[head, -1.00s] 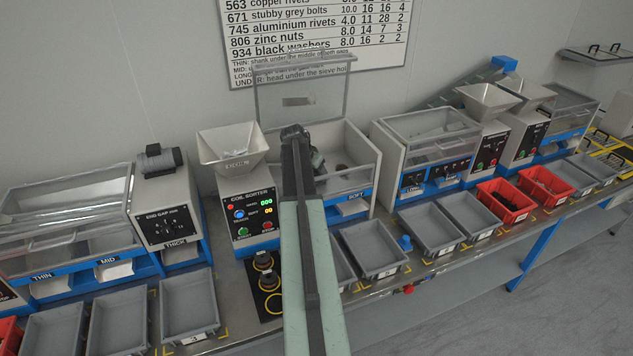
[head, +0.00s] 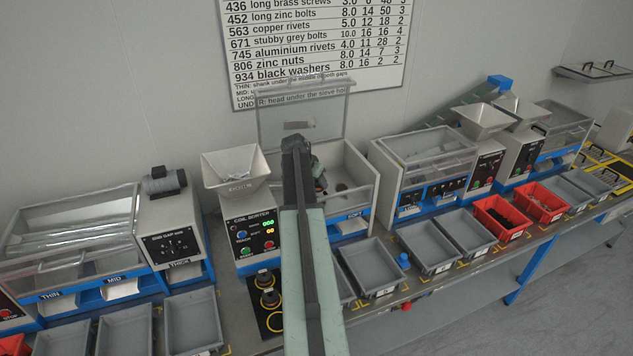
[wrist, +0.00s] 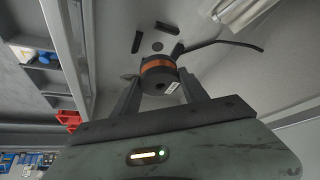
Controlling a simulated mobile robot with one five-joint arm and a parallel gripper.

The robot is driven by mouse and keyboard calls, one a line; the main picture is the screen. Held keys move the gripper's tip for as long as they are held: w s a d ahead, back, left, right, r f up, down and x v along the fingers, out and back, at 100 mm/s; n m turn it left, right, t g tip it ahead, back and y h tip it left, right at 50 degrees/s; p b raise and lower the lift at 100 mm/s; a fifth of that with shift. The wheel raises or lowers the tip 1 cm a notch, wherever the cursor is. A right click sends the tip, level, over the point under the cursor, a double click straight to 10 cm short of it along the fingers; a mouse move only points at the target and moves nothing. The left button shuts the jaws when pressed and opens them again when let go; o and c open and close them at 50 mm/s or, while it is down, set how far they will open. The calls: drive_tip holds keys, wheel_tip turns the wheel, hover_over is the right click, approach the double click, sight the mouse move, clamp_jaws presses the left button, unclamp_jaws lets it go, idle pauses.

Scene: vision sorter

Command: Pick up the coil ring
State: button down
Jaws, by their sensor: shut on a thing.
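The coil ring (wrist: 158,66), a short black cylinder with a copper-orange band and a small white label, sits between the fingertips of my gripper (wrist: 160,82) in the wrist view. My gripper is shut on it, with one finger on each side. In the head view, my arm reaches into the open bin of the coil sorter (head: 254,230), whose clear lid stands raised. There my gripper (head: 318,178) is mostly hidden behind my arm, and I cannot make out the ring.
Small dark pieces (wrist: 137,42) and a black cable-like strand (wrist: 225,43) show beyond the ring. A hopper (head: 235,172) stands left of the bin. Grey trays (head: 370,265) and red trays (head: 503,217) line the bench front. A wall chart (head: 315,45) hangs behind.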

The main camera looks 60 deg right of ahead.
sight(316, 182)
wheel_tip(316, 182, up, 8)
drive_tip(key=p, duration=0.5)
drive_tip(key=shift+f, duration=0.25)
drive_tip(key=s+a+f, duration=0.1)
drive_tip(key=s+a, duration=1)
drive_tip(key=s, duration=0.4)
drive_tip(key=shift+s+a+f+b, duration=0.2)
drive_tip(key=shift+s+a+b, duration=0.15)
drive_tip(key=shift+b, duration=0.1)
